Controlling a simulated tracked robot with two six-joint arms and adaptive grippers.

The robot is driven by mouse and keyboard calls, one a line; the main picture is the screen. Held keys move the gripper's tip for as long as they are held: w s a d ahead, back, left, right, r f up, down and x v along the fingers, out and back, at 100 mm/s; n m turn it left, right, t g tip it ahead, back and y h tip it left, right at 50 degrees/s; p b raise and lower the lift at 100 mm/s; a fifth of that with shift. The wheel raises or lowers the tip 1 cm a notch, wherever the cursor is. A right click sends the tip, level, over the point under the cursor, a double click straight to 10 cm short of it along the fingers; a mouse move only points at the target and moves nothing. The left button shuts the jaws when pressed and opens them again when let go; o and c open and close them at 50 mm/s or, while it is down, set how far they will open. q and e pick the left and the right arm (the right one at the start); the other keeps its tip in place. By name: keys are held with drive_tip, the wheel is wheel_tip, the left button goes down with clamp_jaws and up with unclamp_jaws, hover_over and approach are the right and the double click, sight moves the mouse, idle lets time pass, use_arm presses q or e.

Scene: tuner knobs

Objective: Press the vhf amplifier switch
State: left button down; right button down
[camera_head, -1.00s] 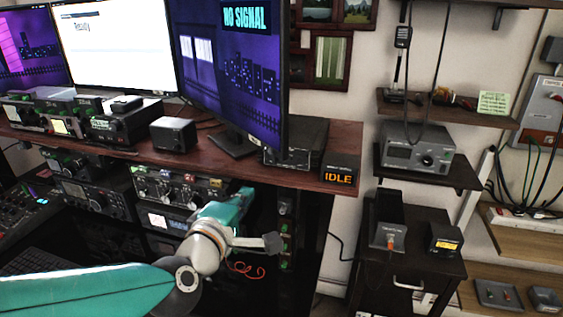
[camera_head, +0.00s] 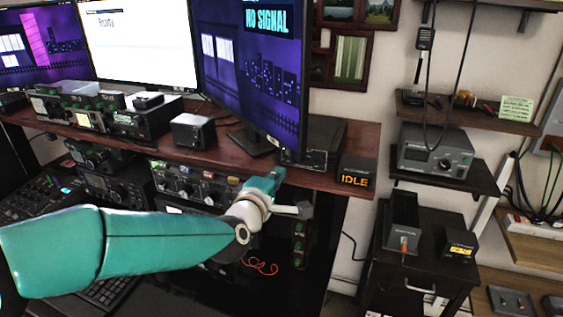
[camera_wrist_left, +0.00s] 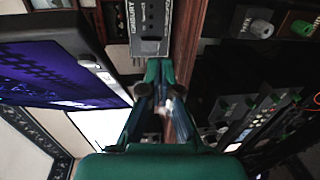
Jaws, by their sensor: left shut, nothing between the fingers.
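My left gripper (camera_head: 278,174) is shut and empty, in front of the edge of the wooden desk shelf, below the monitor. In the left wrist view its teal fingers (camera_wrist_left: 160,68) point toward a grey boxed device (camera_wrist_left: 150,28) at the shelf edge, apart or touching I cannot tell. A dark finned box with an orange switch (camera_head: 403,243) stands on the black cabinet at the right, well away from the gripper. It may be the vhf amplifier, but its label is too small to read. My right gripper is not in view.
A small box reading IDLE (camera_head: 355,180) sits at the shelf's right end. A monitor (camera_head: 250,70) stands above the gripper. A box with an orange display (camera_head: 459,249) stands beside the finned box. A grey radio (camera_head: 437,152) sits on a wall shelf. Open space lies between desk and cabinet.

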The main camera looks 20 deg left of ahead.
sight(288, 162)
use_arm(q)
drive_tip(key=w, duration=0.1)
drive_tip(key=w+p, duration=0.1)
drive_tip(key=w, duration=0.3)
drive_tip(key=shift+d+f, duration=0.1)
drive_tip(key=shift+f, duration=0.2)
